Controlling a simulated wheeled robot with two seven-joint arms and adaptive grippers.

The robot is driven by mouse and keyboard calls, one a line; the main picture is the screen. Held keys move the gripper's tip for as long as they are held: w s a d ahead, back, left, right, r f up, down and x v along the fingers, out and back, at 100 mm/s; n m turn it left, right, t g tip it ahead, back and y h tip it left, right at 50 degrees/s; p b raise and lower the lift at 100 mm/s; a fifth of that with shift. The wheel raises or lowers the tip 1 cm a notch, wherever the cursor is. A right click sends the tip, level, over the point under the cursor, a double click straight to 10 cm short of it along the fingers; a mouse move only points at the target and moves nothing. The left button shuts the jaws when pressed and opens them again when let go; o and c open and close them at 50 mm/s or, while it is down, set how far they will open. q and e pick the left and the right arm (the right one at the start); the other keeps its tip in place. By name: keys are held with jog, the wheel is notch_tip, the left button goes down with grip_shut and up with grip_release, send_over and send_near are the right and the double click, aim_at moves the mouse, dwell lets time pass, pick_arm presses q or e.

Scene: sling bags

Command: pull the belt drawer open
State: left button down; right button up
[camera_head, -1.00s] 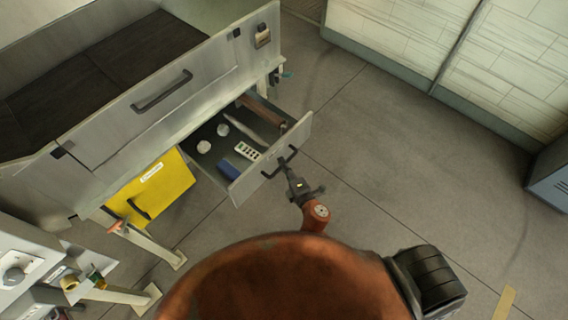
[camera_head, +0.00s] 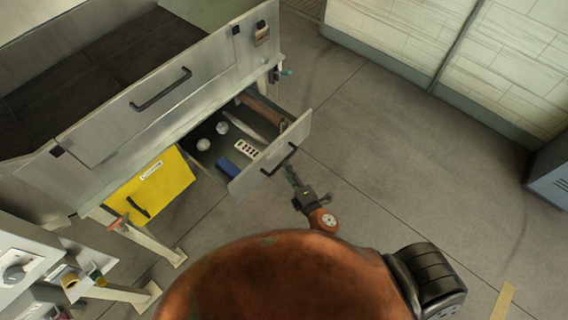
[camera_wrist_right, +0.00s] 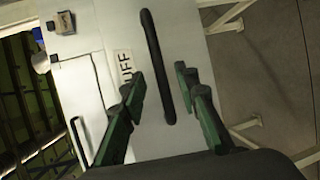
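The open drawer (camera_head: 243,180), a grey one under the bench, is pulled partly out and its black handle (camera_head: 280,161) is on its front. Items lie inside it. In the right wrist view a drawer front carries a label (camera_wrist_right: 124,66) ending in "UFF", the rest unclear; its handle (camera_wrist_right: 158,65) runs upright. My right gripper (camera_head: 291,174) is open in front of this handle, apart from it. In the right wrist view its fingers (camera_wrist_right: 160,82) stand spread to either side of the handle's line, with nothing held. My left gripper is out of view.
A yellow drawer (camera_head: 165,185) with a white label and black handle is left of the open drawer. The grey bench (camera_head: 110,140) has another handle (camera_head: 160,90) above. A panelled cabinet (camera_head: 400,50) stands far right. Floor (camera_head: 400,180) right of the drawer is clear.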

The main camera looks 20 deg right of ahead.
jog(key=v, duration=0.7)
jog(key=shift+s, duration=0.1)
jog(key=s+d+f+m+g, duration=0.2)
jog(key=s+f+m, duration=0.15)
jog(key=f, duration=0.85)
jog(key=s+d+f+m+g+h, duration=0.1)
jog(key=s+d+f+m+g, duration=0.2)
jog(key=f, duration=0.9)
jog(key=s+d+f+m+g, duration=0.1)
jog(key=s+f+m+g, duration=0.3)
jog(key=f, duration=0.8)
jog(key=s+d+f+m+g, duration=0.2)
jog(key=s+f, duration=0.4)
jog(key=s, duration=0.3)
jog(key=s+d+f+m+g, duration=0.2)
jog(key=s+f, duration=0.4)
jog(key=s, duration=0.4)
jog(key=s+d+f+m+g, duration=0.1)
jog(key=s+f+m, duration=0.3)
jog(key=s, duration=0.6)
notch_tip(320, 180, down, 3)
jog(key=shift+d+r+g+h, duration=0.2)
jog(key=shift+d+g+h, duration=0.2)
jog(key=shift+d, duration=0.5)
